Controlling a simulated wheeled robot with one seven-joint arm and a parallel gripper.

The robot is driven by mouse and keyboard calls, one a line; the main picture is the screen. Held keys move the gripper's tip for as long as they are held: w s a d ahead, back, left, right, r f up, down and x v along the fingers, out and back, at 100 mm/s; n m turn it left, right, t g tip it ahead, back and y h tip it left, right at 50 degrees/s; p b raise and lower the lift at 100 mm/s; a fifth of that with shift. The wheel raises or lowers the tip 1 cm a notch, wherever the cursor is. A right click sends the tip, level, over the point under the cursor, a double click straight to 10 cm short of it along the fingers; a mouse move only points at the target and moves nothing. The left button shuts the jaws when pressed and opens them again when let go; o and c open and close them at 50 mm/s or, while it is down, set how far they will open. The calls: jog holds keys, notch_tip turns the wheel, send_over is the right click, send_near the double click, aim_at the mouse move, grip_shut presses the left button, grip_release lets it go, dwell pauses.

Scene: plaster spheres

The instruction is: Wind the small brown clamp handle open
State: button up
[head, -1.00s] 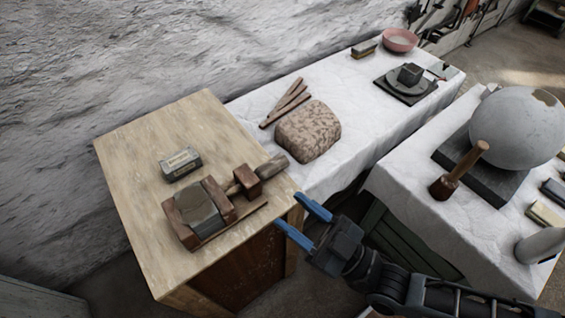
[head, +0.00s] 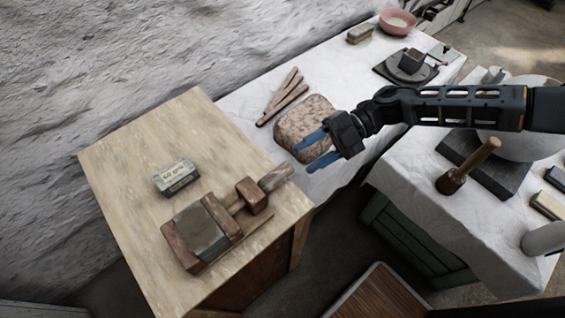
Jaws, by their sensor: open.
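A wooden clamp (head: 225,240) lies on the pale wooden cabinet top, with a grey block (head: 201,232) between its reddish-brown jaws. A screw runs from it through a brown end block (head: 253,195) to a small brown cylindrical handle (head: 276,178) near the cabinet's right edge. My gripper (head: 303,160) has two blue fingers, spread apart and empty. It is just up and right of the handle in the picture, pointing left towards it, apart from it. One finger overlaps the speckled stone in the view.
A labelled grey block (head: 176,177) lies on the cabinet top (head: 150,140). A speckled stone (head: 297,118) and wooden sticks (head: 283,98) lie on the white-covered table behind. The cabinet's left side is clear.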

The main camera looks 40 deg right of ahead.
aim_at(285, 171)
jog(key=p+x, duration=0.1)
jog(key=x, duration=0.6)
jog(key=c, duration=0.7)
jog(key=shift+c, duration=0.2)
jog(key=shift+f+b, duration=0.1)
jog(key=shift+b, duration=0.35)
